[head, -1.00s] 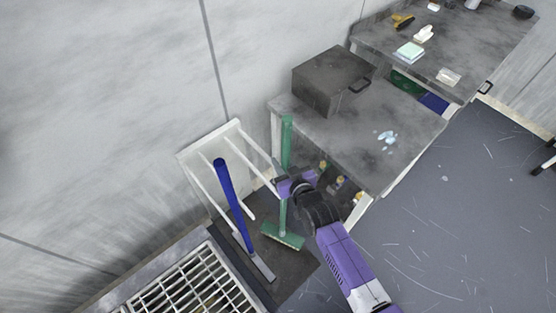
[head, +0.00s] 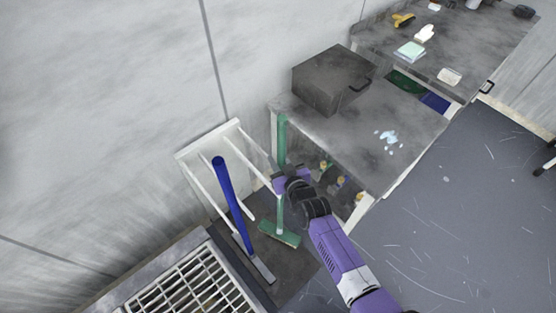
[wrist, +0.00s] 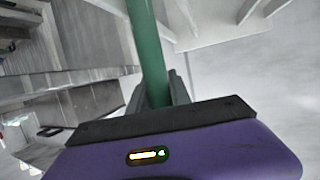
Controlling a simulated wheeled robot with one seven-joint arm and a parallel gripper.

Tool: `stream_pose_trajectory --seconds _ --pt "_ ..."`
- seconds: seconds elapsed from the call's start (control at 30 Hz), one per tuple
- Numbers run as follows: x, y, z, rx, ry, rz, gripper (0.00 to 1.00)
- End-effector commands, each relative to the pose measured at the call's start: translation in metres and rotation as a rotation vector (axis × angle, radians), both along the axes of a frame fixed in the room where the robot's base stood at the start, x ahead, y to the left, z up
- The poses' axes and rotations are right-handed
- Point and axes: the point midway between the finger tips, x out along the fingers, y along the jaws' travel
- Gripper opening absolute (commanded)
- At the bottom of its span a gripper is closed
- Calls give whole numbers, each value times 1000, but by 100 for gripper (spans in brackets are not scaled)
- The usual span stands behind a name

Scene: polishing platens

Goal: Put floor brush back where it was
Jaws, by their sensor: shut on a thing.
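The floor brush is green, with a long upright handle (head: 282,138) and a wide green head (head: 278,234) low over the dark mat. My gripper (head: 279,185) is shut on the handle, about midway down. In the wrist view the green handle (wrist: 148,50) runs up between the two dark fingers (wrist: 160,92). The white rack (head: 208,150) on the wall has several prongs; the brush stands by its right-hand prongs. Whether the handle touches a prong, and whether the head touches the mat, I cannot tell.
A blue-handled squeegee (head: 232,200) stands in the rack left of the brush. A steel table (head: 345,140) with a dark box (head: 330,80) is close on the right, with bottles below. A metal grate (head: 190,285) lies front left. Open floor (head: 450,210) is at right.

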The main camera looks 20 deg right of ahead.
Motion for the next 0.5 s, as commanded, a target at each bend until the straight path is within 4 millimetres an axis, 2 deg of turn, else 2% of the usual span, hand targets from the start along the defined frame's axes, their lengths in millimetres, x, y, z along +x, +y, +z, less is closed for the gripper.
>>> stream_pose_trajectory --seconds 0.1,0.13,0.2,0.5 --pt "2 0 0 0 -8 -1 0" --pt "0 0 -2 0 0 0 30" --pt "0 0 -2 0 0 0 44" --pt "0 0 -2 0 0 0 46"
